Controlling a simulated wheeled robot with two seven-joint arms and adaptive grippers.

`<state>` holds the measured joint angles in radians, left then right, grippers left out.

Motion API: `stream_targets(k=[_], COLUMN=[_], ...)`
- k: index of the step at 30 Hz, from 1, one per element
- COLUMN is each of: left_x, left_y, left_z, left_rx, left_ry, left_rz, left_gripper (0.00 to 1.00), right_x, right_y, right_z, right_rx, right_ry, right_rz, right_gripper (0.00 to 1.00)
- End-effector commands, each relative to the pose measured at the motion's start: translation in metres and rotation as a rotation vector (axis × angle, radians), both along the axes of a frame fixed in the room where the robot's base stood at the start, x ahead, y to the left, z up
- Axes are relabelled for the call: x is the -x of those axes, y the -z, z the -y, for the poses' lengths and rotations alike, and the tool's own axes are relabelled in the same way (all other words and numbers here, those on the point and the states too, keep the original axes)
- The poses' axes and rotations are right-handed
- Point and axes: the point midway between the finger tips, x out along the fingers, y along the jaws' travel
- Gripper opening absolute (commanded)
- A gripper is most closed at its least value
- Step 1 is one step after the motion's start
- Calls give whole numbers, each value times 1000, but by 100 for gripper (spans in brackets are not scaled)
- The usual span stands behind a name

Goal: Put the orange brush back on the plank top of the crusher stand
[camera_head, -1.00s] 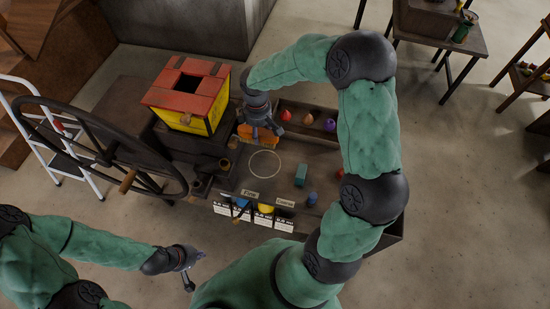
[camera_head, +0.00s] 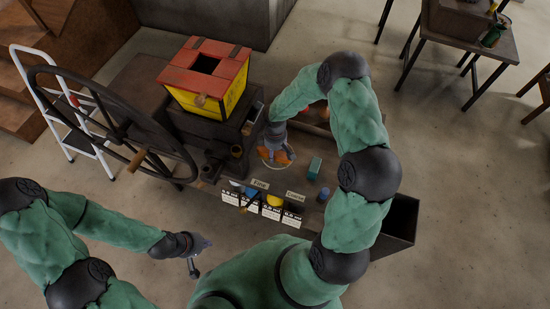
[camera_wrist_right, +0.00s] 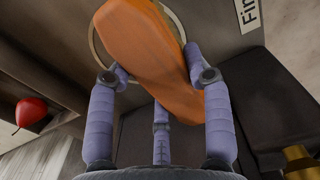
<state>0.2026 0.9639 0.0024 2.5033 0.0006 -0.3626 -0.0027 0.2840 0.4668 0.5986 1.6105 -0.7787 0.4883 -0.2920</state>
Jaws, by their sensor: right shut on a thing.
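The orange brush (camera_wrist_right: 150,50) is held in my right gripper (camera_head: 277,158), whose fingers are shut around it. In the head view the brush (camera_head: 266,155) shows only in part under the fingers, over the white ring on the dark bench. Its height above the bench is unclear. The crusher (camera_head: 205,125), with its red and yellow hopper (camera_head: 212,75) and large handwheel, stands left of my right gripper. A dark flat top (camera_head: 135,85) shows behind the handwheel; I cannot tell whether it is the plank top. My left gripper (camera_head: 198,258) is open and empty over the floor at lower left.
The bench bears a teal block (camera_head: 314,168), a blue piece (camera_head: 323,193) and labels for fine and coarse. A red piece (camera_wrist_right: 31,112) lies in a rack in the wrist view. A white stepladder (camera_head: 45,110) stands left of the handwheel.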

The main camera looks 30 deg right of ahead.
Motion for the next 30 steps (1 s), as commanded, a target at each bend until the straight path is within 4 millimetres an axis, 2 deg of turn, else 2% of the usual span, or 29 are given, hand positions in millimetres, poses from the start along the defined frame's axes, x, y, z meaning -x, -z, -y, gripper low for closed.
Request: stream_targets(k=[5,13,25,26,27,28,30], left_x=[0,0,0,0,0,0,0], left_y=[2,11,14,14,13,13,13], left_z=[0,0,0,0,0,0,0], left_rx=[0,0,0,0,0,0,0], left_ry=[0,0,0,0,0,0,0], left_rz=[0,0,0,0,0,0,0], left_gripper=[0,0,0,0,0,0,0], right_x=[0,0,0,0,0,0,0], right_y=[10,44,48,48,47,47,47], right_z=[0,0,0,0,0,0,0], right_rx=[0,0,1,0,0,0,0], right_ry=[1,0,0,0,0,0,0], right_rz=[0,-1,1,0,0,0,0], right_gripper=[20,20,20,56,67,74,74])
